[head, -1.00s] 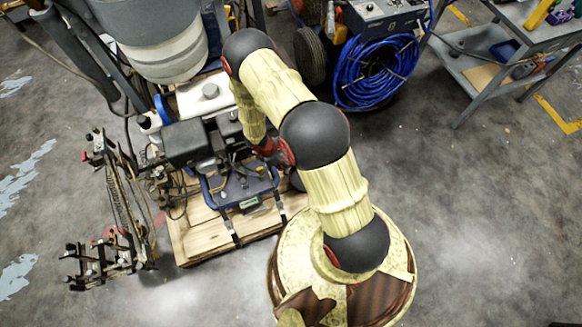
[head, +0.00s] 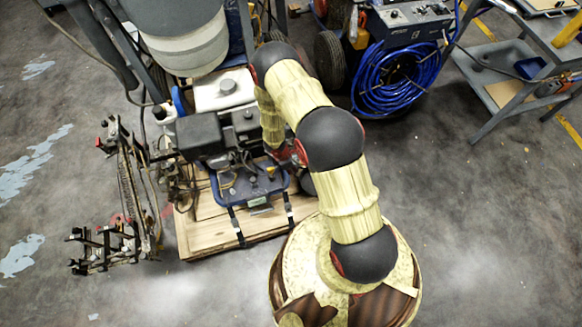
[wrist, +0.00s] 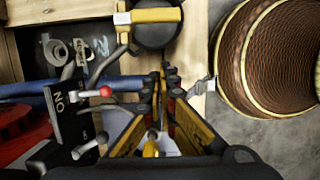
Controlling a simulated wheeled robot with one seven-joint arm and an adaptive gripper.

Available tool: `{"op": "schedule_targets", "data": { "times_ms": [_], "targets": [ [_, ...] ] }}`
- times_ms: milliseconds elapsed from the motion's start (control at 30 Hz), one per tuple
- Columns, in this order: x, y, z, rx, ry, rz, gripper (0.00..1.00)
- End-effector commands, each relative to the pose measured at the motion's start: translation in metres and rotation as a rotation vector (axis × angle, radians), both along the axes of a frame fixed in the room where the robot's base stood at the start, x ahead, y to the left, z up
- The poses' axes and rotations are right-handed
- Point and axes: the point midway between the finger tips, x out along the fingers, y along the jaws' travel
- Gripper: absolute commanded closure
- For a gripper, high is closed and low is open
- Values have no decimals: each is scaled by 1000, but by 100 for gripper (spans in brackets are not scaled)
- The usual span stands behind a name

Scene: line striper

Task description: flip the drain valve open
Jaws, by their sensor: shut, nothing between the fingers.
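In the wrist view a yellow-handled lever (wrist: 155,15) with a pale metal end lies across a dark round part at the top. It looks like the drain valve, but I cannot tell for certain. My gripper (wrist: 168,72) is shut and empty, its fingers pointing up the picture, below the yellow handle and apart from it. A red-knobbed lever (wrist: 104,91) on a black plate marked ON sits left of my fingers. In the head view my arm hides the gripper beside the striper's engine (head: 235,130), and the valve cannot be made out.
The striper stands on a wooden pallet (head: 220,240), with a blue tray (head: 250,187) beside my arm. A blue hose coil (head: 390,80) hangs on a machine behind. A grey cart (head: 510,70) stands at the right.

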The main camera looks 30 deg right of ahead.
Motion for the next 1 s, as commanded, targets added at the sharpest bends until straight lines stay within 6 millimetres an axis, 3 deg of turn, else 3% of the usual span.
{"op": "schedule_targets", "data": {
  "times_ms": [33,200,500,1000],
  "targets": [
    [-1,-3,-14,0,2,0,100],
    [-3,-11,-45,0,2,-1,100],
    [-9,-45,-40,0,0,0,100],
    [-10,-50,-39,0,-1,1,100]
  ]
}}
